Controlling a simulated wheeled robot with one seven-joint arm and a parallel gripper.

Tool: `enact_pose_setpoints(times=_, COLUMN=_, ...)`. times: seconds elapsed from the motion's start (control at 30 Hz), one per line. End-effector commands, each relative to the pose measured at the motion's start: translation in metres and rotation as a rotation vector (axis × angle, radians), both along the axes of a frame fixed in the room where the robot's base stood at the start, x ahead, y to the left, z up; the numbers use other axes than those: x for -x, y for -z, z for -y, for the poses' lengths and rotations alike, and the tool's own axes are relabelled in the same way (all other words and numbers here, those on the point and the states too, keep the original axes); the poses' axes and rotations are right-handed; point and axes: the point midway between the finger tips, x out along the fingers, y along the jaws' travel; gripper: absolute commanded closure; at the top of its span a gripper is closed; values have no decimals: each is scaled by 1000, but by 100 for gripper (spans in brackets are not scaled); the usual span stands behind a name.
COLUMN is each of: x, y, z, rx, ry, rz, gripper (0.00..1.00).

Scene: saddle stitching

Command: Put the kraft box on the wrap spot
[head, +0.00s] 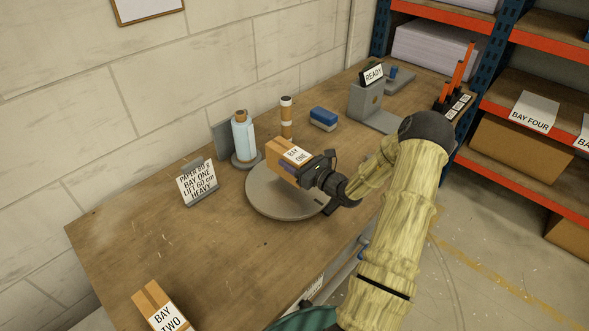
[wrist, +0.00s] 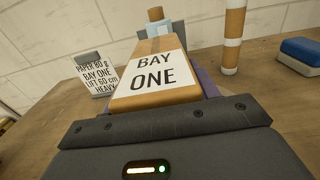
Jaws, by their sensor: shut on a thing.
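A kraft box (head: 277,153) labelled BAY ONE is held in my gripper (head: 291,167), which is shut on it. In the wrist view the box (wrist: 152,92) lies straight ahead between the fingers, label up. In the head view it is over the back part of a round grey disc (head: 265,202), which looks like the wrap spot. I cannot tell whether the box touches the disc. Another kraft box (head: 151,298), labelled BAY TWO, lies on the table at the front left, apart from the gripper.
A blue bottle (head: 243,138), a banded post (head: 286,118) and a blue block (head: 323,118) stand behind the disc. A BAY ONE sign (head: 198,184) stands to its left. A READY stand (head: 366,97) is at the back right. The wooden table (head: 150,240) is clear at the left.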

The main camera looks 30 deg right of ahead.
Motion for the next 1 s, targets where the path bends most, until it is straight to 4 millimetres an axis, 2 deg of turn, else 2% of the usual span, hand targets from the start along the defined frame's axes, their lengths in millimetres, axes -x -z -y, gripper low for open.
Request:
enact_pose_setpoints(times=0.3, x=0, y=36, z=-1, rx=-2, ry=0, rz=2, gripper=82)
enact_pose_setpoints(times=0.7, x=0, y=41, z=0, rx=-1, ry=0, rz=3, gripper=82)
enact_pose_setpoints(times=0.73, x=0, y=42, z=0, rx=0, ry=0, rz=-1, gripper=39)
enact_pose_setpoints(times=0.83, x=0, y=42, z=0, rx=0, ry=0, rz=-1, gripper=19)
enact_pose_setpoints(times=1.0, x=0, y=42, z=0, rx=-1, ry=0, rz=-1, gripper=19)
